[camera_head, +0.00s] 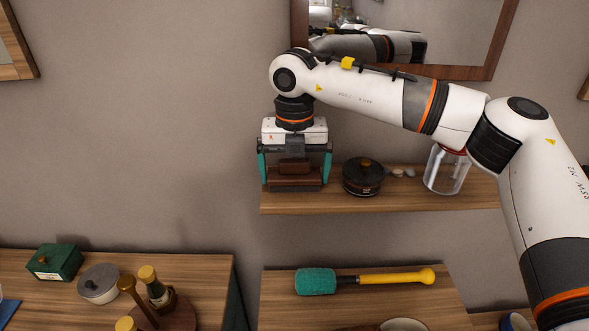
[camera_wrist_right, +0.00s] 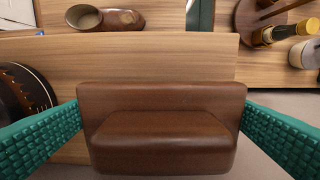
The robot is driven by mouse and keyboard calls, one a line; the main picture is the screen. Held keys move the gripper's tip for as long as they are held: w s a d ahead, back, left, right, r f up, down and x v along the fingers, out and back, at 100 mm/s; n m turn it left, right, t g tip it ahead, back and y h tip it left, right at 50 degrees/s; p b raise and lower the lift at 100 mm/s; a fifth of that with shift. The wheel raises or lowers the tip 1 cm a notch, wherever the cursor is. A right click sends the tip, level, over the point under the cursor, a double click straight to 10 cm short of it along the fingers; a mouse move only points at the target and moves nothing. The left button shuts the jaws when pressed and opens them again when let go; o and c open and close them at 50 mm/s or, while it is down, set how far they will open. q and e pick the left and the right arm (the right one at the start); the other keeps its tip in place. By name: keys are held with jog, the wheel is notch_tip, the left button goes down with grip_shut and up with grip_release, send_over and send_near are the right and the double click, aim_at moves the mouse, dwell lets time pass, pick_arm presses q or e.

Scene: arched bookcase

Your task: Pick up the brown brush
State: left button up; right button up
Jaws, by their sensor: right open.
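The brown brush (camera_head: 293,183) is a dark brown block with a raised, narrower part along it, on the wooden wall shelf (camera_head: 400,201) near its left end. In the right wrist view the brush (camera_wrist_right: 162,146) lies between my fingers. My right gripper (camera_head: 295,176) points down over it, open, with one teal finger on either side. In the wrist view the gripper (camera_wrist_right: 162,118) shows its ribbed finger pads close beside the brush's ends; I cannot tell whether they touch it. My left gripper is out of view.
A dark lidded pot (camera_head: 362,178) and a glass jar (camera_head: 446,172) stand right of the brush on the shelf. Below, a teal-headed tool with a yellow handle (camera_head: 395,278) lies on a lower surface. A framed mirror (camera_head: 460,40) hangs above.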

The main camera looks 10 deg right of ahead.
jog(key=shift+f, duration=0.15)
jog(key=shift+c, duration=0.3)
jog(key=c, duration=0.6)
